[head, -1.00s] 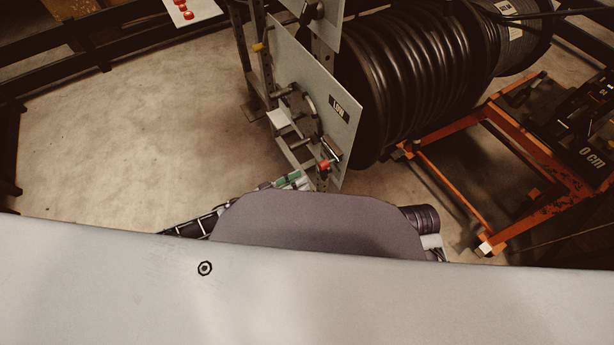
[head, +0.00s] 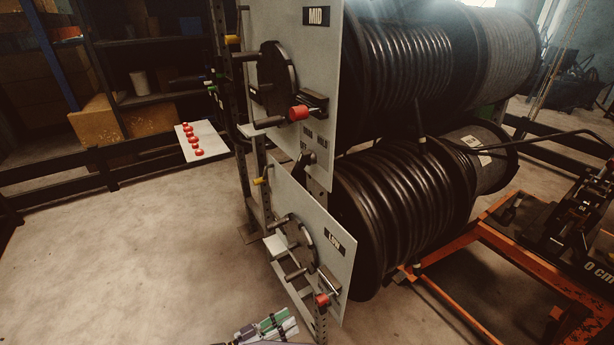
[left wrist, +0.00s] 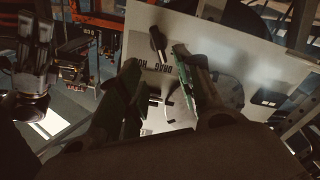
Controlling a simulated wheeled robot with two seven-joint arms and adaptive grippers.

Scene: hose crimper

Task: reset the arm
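My left gripper (head: 268,327) shows at the bottom edge of the head view, its green-padded fingers below and left of the LOW panel (head: 338,255). In the left wrist view the two fingers (left wrist: 156,60) stand apart with nothing between them. A pale panel (left wrist: 225,50) with upside-down lettering and a dark handle (left wrist: 158,44) lies beyond them. I cannot tell whether the fingers touch anything there.
A MID panel (head: 316,75) with a red-knobbed crank wheel (head: 277,78) stands above the LOW one. Large black hose reels (head: 400,215) sit behind them. An orange cart (head: 520,255) stands at right. A white board with red buttons (head: 200,142) is at left. The floor (head: 120,250) at left is clear.

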